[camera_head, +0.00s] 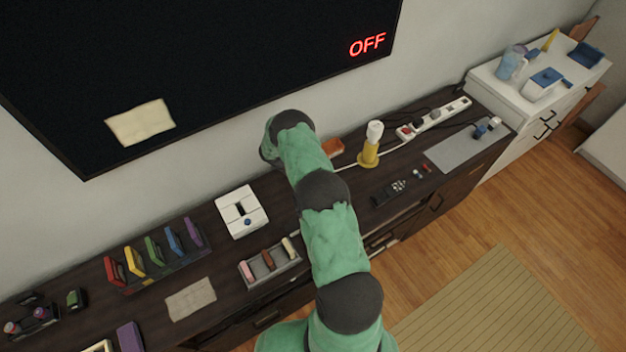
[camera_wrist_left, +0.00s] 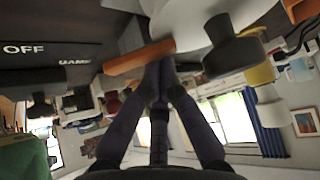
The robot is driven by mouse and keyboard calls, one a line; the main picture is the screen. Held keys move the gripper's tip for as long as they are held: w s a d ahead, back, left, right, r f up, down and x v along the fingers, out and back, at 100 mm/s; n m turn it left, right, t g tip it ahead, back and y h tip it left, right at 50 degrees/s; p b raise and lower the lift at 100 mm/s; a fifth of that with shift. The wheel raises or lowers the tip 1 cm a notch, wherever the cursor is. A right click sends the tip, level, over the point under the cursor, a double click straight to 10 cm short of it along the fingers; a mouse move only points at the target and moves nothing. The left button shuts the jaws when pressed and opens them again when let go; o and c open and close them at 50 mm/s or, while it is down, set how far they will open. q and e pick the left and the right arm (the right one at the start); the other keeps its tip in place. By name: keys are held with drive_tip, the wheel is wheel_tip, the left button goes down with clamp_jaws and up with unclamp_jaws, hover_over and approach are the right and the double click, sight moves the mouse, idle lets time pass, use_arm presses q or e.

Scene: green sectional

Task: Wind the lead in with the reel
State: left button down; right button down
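A green-sleeved arm of mine reaches over the dark cabinet in the head view. Its wrist hides its gripper there. In the left wrist view my left gripper (camera_wrist_left: 160,85) has its dark fingers together, tips close beneath an orange bar (camera_wrist_left: 140,57). Whether anything is pinched between them I cannot tell. An orange piece (camera_head: 332,147) also shows beside the wrist in the head view; the reel is not clearly made out. A pale lead (camera_head: 385,148) runs along the cabinet from near the power strip (camera_head: 435,118) towards the wrist. My right gripper is not in view.
A yellow-based lamp (camera_head: 368,153) stands right of the wrist, with a remote (camera_head: 390,192) in front. A white box (camera_head: 241,212), a grey tray (camera_head: 270,266) and a coloured rack (camera_head: 155,255) stand left. The television (camera_head: 230,70) hangs behind. A grey mat (camera_head: 465,150) is mostly clear.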

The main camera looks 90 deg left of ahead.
use_arm(q)
drive_tip(key=shift+s, duration=0.75)
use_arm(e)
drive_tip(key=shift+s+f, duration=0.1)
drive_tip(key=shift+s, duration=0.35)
use_arm(q)
drive_tip(key=shift+s+a, duration=0.1)
drive_tip(key=shift+s, duration=0.05)
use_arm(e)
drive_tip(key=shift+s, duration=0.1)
use_arm(q)
drive_tip(key=v, duration=1.2)
